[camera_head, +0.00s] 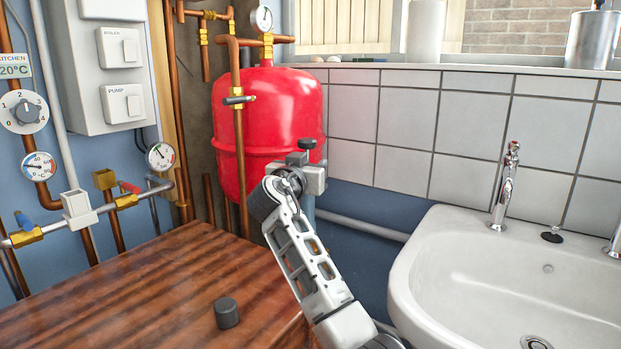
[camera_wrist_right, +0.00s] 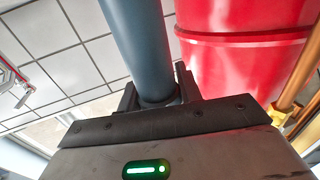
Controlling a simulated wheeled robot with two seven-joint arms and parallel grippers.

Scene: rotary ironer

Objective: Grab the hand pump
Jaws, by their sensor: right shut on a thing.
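The hand pump shows in the right wrist view as a blue-grey cylinder (camera_wrist_right: 135,45) standing between the jaws of my right gripper (camera_wrist_right: 158,90). In the head view my right gripper (camera_head: 312,178) is beside the red tank, with a dark knob (camera_head: 307,144) just above it and a short piece of blue-grey tube below it. The right gripper is shut on the pump. The gripper and arm hide much of the pump in the head view. My left gripper is not in view.
The red tank (camera_head: 280,105) and copper pipes (camera_head: 238,130) stand close to the left of the gripper. A white sink (camera_head: 420,270) is at the right. A wooden top (camera_head: 150,285) with a small dark cylinder (camera_head: 227,312) lies at the lower left. A tiled wall (camera_head: 400,115) is behind.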

